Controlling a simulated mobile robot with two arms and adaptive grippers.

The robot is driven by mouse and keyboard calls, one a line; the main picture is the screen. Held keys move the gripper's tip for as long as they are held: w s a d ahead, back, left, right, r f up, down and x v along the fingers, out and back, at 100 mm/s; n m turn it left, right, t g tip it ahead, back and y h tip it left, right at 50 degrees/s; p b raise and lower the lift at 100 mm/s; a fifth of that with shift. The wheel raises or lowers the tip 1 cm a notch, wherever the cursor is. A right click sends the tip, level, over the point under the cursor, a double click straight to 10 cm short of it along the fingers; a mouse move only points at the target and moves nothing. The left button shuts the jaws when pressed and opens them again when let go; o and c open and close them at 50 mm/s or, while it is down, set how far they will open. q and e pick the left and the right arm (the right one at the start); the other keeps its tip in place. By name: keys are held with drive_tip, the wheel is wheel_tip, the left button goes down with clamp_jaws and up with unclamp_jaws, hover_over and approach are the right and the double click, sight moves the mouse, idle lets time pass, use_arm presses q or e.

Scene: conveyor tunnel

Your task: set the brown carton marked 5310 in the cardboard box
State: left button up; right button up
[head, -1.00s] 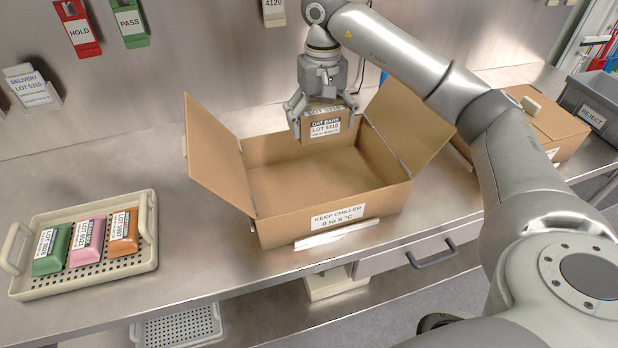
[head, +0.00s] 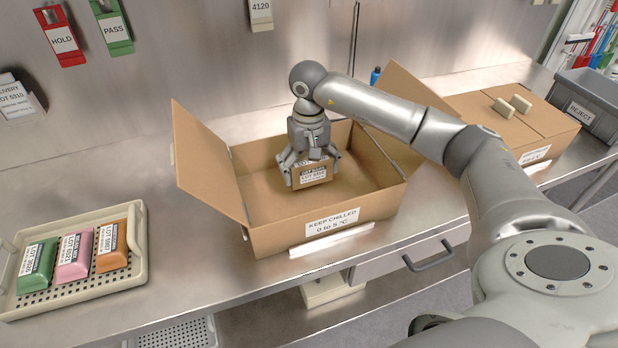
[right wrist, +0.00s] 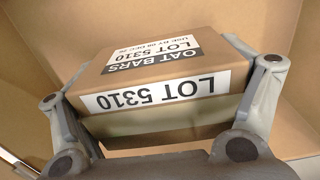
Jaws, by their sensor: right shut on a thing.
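The brown carton marked 5310 (head: 312,174) is held in my right gripper (head: 309,170), inside the walls of the open cardboard box (head: 275,238). In the right wrist view the carton (right wrist: 160,72) sits between the two fingers (right wrist: 165,110), its "OAT BARS LOT 5310" labels readable. Cardboard walls of the box (right wrist: 40,35) surround it there. Whether the carton touches the box floor I cannot tell. The box front reads "KEEP CHILLED 0 to 5 °C", and its side flaps stand open. My left gripper is not in view.
A cream tray (head: 140,265) with green, pink and orange packs stands at the left. A closed carton (head: 500,125) and a grey REJECT bin (head: 590,108) are at the right. HOLD and PASS holders (head: 62,40) hang on the back wall. Bare steel counter lies left of the box.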

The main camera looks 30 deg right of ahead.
sight(308, 178)
wheel_tip(308, 178, down, 4)
drive_tip(key=shift+r+p, duration=0.15)
drive_tip(key=shift+p, duration=0.3)
drive_tip(key=shift+f+b, duration=0.25)
drive_tip(key=shift+b, duration=0.05)
drive_tip(key=o, duration=1)
drive_tip(key=shift+o, duration=0.2)
drive_tip(key=shift+r, duration=0.15)
drive_tip(key=shift+r, duration=0.2)
wheel_tip(308, 178, up, 10)
drive_tip(key=shift+r+b, duration=0.2)
drive_tip(key=shift+b, duration=0.9)
drive_tip(key=shift+r, duration=0.65)
